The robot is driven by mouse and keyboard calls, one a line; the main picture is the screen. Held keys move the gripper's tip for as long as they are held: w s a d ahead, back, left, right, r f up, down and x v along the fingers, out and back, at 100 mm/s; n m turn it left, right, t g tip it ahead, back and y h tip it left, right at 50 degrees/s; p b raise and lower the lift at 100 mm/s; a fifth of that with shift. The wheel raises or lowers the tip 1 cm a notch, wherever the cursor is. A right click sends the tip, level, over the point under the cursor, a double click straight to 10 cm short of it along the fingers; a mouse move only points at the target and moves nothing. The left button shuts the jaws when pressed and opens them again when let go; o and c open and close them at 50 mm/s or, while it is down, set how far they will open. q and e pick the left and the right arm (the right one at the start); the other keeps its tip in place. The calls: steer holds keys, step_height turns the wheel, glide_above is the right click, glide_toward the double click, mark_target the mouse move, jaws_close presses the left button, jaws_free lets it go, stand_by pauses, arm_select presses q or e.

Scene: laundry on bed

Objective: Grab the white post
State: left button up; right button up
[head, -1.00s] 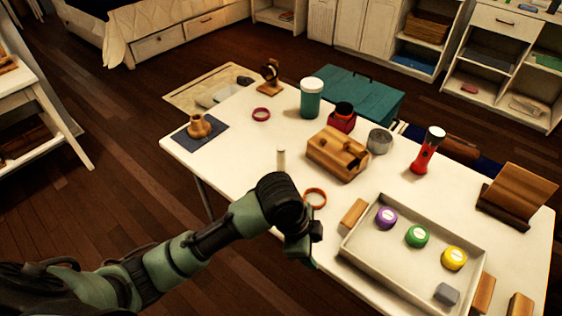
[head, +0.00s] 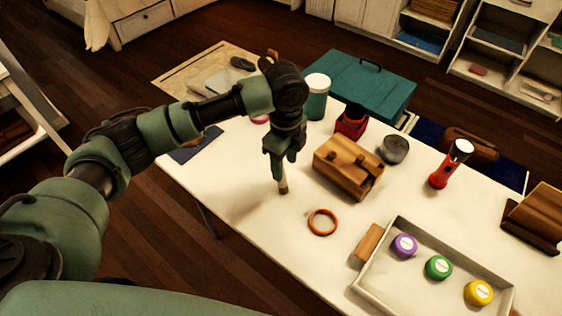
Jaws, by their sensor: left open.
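The white post stands on the white table and is mostly hidden by my left gripper. Only a short lower piece of the post (head: 283,188) shows, looking tan in the shadow. My left gripper (head: 279,172) points down at the post with its fingers open. I cannot tell whether the fingers are on both sides of the post or just in front of it. My right gripper is not in view.
A wooden box (head: 348,167) stands close on the right, and an orange ring (head: 322,222) lies in front. A tray (head: 375,281) holds purple, green and yellow round pieces. A teal-and-white jar (head: 317,97) stands behind. The table's front-left area is clear.

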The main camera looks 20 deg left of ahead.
mark_target(284, 179)
arm_select(q)
steer(key=f, duration=0.1)
steer(key=s+f, duration=0.1)
steer(key=f, duration=0.1)
steer(key=shift+s+d+f, duration=0.25)
steer(key=f, duration=0.2)
steer(key=shift+w+a+f+p, duration=0.15)
steer(key=shift+w+f+p, duration=0.15)
steer(key=shift+f, duration=0.45)
steer(key=shift+s, duration=0.1)
steer(key=shift+f, duration=0.1)
steer(key=shift+f+p, duration=0.1)
steer(key=shift+p, duration=0.25)
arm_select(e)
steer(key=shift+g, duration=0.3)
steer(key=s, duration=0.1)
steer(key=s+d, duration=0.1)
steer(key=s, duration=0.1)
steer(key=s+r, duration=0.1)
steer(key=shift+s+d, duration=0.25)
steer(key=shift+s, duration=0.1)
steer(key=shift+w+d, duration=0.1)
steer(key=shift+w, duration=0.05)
